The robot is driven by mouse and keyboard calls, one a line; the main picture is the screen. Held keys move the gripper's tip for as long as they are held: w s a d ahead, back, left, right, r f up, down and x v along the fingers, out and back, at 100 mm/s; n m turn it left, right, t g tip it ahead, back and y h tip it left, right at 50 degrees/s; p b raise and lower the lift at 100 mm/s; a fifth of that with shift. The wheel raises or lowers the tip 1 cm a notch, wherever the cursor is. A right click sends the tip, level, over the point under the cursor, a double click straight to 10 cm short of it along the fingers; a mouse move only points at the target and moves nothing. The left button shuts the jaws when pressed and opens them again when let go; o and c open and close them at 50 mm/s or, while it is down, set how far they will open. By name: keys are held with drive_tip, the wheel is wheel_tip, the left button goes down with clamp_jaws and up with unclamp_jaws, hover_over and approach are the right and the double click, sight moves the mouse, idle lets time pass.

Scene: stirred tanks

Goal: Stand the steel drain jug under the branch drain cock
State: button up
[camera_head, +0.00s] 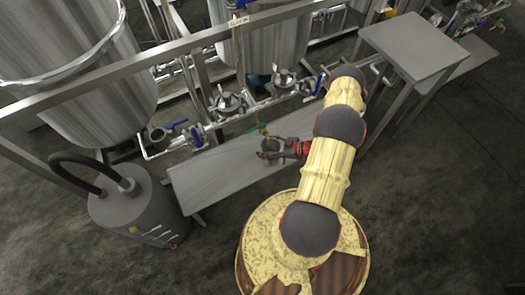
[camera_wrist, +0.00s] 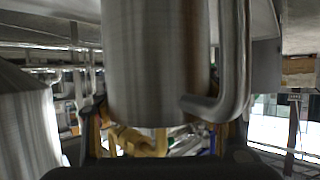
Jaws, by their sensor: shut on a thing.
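The steel drain jug (camera_head: 270,145) shows as a small grey round shape at the low bench, just in front of the pipe line. My gripper (camera_head: 281,149) reaches in from the right and is shut on it. In the wrist view the jug (camera_wrist: 155,65) fills the middle, a brushed steel cylinder with a bent handle on its right side. A small cock with a green and yellow handle (camera_head: 258,129) is just behind and slightly left of the jug; it looks like the branch drain cock. I cannot tell whether the jug touches the bench or is directly under the outlet.
The low steel bench (camera_head: 205,176) is bare to the left of the jug. Pipes with blue-handled valves (camera_head: 196,136) run behind it. A grey canister with a black hose (camera_head: 138,212) stands at the left. A higher steel table (camera_head: 412,45) stands at the right.

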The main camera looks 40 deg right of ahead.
drive_tip(key=shift+w+a+f, duration=0.1)
drive_tip(key=shift+w+a, duration=0.2)
drive_tip(key=shift+w, duration=0.15)
drive_tip(key=shift+f+b, duration=0.75)
drive_tip(key=shift+f, duration=0.9)
drive_tip(key=shift+f, duration=0.2)
drive_tip(key=o, duration=1.6)
drive_tip(key=shift+o, duration=0.6)
drive_tip(key=shift+r, duration=0.2)
